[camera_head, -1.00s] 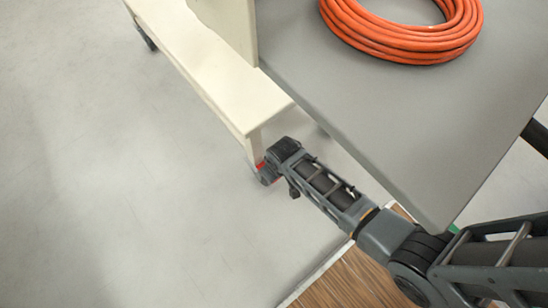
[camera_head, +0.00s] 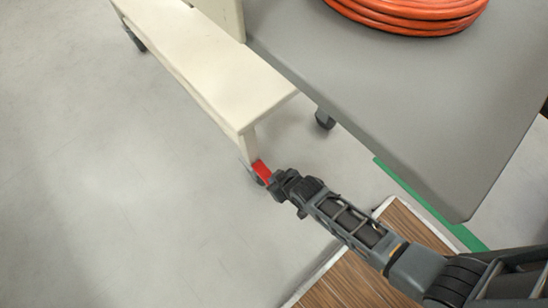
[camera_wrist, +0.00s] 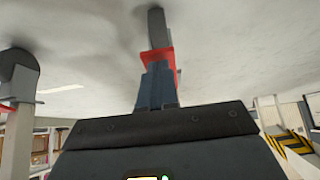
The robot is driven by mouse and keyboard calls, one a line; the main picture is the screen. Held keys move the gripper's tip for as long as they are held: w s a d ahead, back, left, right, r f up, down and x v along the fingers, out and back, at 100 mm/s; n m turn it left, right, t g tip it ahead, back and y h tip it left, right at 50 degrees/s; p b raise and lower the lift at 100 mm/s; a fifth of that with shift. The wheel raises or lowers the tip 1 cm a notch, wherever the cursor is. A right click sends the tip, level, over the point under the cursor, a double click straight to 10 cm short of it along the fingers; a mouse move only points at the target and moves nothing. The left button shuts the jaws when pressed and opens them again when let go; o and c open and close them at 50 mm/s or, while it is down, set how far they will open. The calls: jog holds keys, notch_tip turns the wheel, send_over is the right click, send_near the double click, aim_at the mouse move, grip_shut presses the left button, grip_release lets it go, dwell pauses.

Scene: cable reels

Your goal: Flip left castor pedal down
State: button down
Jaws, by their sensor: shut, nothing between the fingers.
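A red castor pedal (camera_head: 262,171) sticks out at the foot of the cream frame's near leg (camera_head: 250,143). It also shows in the wrist view (camera_wrist: 157,57), just beyond my fingertips, with a dark castor wheel (camera_wrist: 156,25) behind it. My gripper (camera_head: 274,182) is low, right beside the pedal on its right. In the wrist view my closed fingers (camera_wrist: 158,85) point at the pedal and hide part of it. I cannot tell whether they touch it. The castor is mostly hidden in the head view.
Another castor (camera_wrist: 18,75) on a pale leg stands at the left in the wrist view. A dark castor (camera_head: 325,118) shows under the grey tabletop (camera_head: 400,110), which carries an orange cable coil (camera_head: 412,15). The floor left of the cream frame is clear.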

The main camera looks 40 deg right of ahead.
jog(key=shift+s+f, duration=0.1)
jog(key=shift+f, duration=0.25)
dwell(0.3)
jog(key=shift+r, duration=0.1)
jog(key=p+v, duration=0.8)
jog(key=v, duration=0.5)
jog(key=shift+r, duration=0.5)
